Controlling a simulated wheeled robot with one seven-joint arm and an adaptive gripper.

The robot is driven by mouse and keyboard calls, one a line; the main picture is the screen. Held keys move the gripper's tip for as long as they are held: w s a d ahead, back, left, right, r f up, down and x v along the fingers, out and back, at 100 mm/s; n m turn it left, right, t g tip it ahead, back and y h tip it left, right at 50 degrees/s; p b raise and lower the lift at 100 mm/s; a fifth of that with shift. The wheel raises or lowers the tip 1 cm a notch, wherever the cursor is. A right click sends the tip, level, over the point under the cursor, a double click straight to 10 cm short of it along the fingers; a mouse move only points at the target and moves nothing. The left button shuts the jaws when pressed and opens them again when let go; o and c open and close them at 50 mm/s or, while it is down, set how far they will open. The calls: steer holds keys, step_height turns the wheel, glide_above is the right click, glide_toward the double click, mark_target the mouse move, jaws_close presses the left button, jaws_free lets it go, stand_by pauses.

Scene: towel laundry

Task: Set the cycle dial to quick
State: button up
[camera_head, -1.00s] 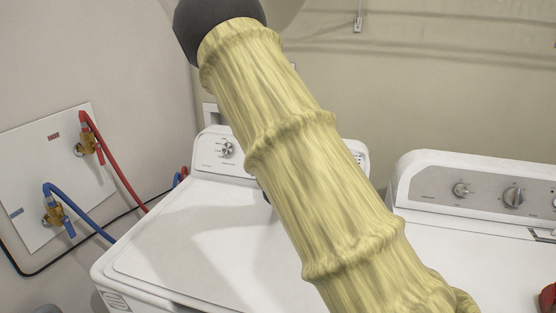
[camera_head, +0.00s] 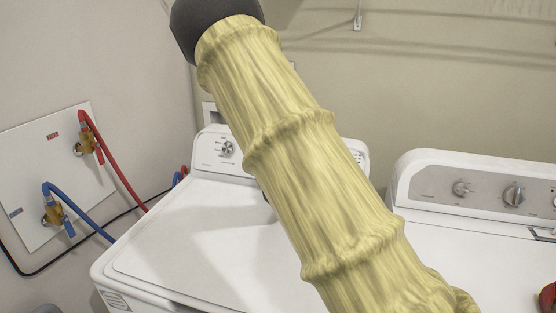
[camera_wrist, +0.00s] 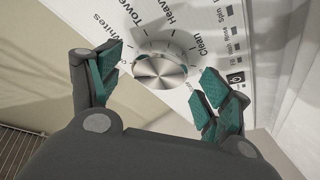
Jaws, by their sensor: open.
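In the wrist view a round silver dial (camera_wrist: 160,71) sits on a white control panel (camera_wrist: 262,72). Printed words around it include Whites, Towels, Heavy and Clean; "quick" is not readable, and which label the dial points at is unclear. My gripper (camera_wrist: 161,62) is open, with one teal-padded finger to the left of the dial and one to the right. The fingers appear apart from the dial. In the head view my arm's yellow sleeve covers part of the left white machine's panel (camera_head: 207,156), and my gripper is hidden.
The left machine (camera_head: 190,240) has a small knob (camera_head: 227,148) left of my arm. A second white machine (camera_head: 480,240) with several knobs stands at the right. Red (camera_head: 110,165) and blue hoses (camera_head: 80,212) run along the left wall. A red object (camera_head: 548,298) lies at the right edge.

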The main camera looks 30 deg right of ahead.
steer(key=v, duration=1.1)
steer(key=shift+s, duration=0.25)
steer(key=shift+a, duration=0.1)
